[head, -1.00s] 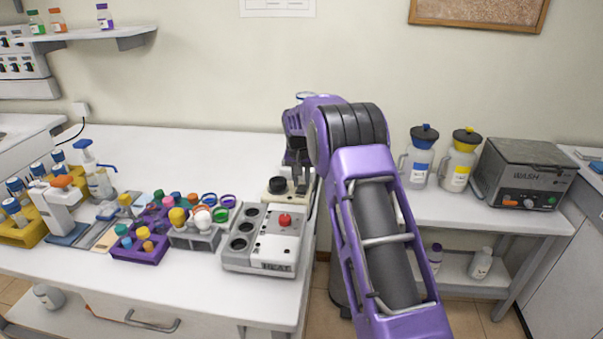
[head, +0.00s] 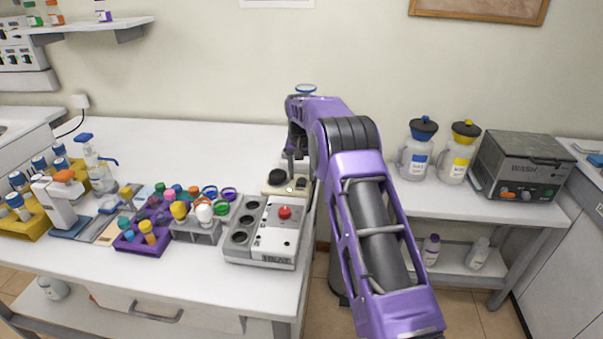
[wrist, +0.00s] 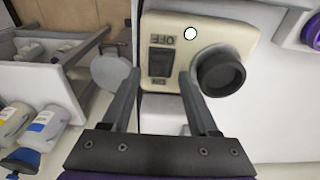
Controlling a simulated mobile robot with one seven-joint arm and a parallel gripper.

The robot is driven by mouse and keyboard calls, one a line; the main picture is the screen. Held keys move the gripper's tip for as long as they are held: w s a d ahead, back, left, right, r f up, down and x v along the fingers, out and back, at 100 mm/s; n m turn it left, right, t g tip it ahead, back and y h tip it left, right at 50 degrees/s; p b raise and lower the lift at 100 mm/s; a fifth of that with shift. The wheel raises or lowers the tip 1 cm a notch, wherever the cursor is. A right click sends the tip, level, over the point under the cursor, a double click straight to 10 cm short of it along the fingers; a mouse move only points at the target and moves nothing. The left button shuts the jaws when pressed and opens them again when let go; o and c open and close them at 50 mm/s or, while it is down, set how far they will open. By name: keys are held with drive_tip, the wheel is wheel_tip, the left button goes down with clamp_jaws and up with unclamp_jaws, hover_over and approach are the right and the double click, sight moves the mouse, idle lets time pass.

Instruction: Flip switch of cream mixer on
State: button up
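The cream mixer (wrist: 213,30) has a cream-coloured base with a black round knob or cup (wrist: 220,73) and a black rocker switch (wrist: 160,63). The switch lies between OFF and ON labels. In the head view the mixer base (head: 269,189) stands at the table's right edge, partly hidden by my arm. My gripper (wrist: 158,82) is open, its two fingers pointing at the base on either side of the switch. Nothing is between the fingers except the switch beyond them. Contact and the switch's position cannot be told.
A grey heating block (head: 262,258) with a red knob stands just in front of the mixer. Tube racks (head: 140,245) fill the table to the left. The back of the left table is clear.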

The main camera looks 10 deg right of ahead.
sight(300, 183)
wheel_tip(300, 183, up, 17)
drive_tip(key=s, duration=0.2)
drive_tip(key=shift+a+r, duration=0.15)
drive_tip(key=shift+a, duration=0.2)
drive_tip(key=shift+s, duration=0.1)
